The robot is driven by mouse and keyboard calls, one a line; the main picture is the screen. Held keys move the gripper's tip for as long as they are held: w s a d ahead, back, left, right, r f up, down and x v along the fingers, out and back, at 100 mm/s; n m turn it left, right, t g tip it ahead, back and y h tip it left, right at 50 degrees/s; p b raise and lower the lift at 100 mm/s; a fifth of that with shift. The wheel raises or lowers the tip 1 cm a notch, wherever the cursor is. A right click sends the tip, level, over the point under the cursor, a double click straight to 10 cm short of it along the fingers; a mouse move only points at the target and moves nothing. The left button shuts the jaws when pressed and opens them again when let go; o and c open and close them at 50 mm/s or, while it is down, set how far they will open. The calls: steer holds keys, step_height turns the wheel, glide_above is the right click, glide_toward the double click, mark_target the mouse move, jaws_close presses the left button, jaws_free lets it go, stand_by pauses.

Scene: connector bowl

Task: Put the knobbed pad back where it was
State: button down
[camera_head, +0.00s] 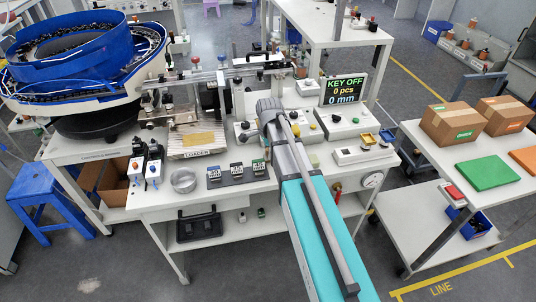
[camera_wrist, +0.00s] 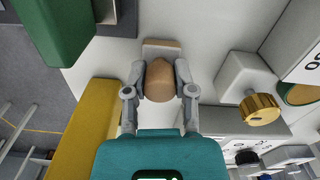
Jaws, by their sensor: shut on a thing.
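In the wrist view my gripper (camera_wrist: 161,76) is shut on the tan, rounded knob of the knobbed pad (camera_wrist: 160,82). One grey finger presses on each side of the knob. A flat tan-edged piece (camera_wrist: 161,44) shows just beyond the fingertips; I cannot tell if it is part of the pad. The pad's underside is hidden, so I cannot tell whether it touches the white surface (camera_wrist: 210,30). In the head view my own arm covers the gripper and the pad.
In the wrist view a white block with a brass knob (camera_wrist: 260,107) stands close at right. A yellow bar (camera_wrist: 80,135) and a green block (camera_wrist: 58,28) lie at left. In the head view the bench holds a KEY OFF display (camera_head: 344,90) and a metal bowl (camera_head: 183,181).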

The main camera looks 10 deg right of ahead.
steer(key=shift+f, duration=0.15)
steer(key=shift+c, duration=2.2)
jaws_free()
step_height(320, 180, up, 12)
steer(key=p, duration=1.2)
steer(key=shift+r, duration=0.2)
steer(key=s+n, duration=1.6)
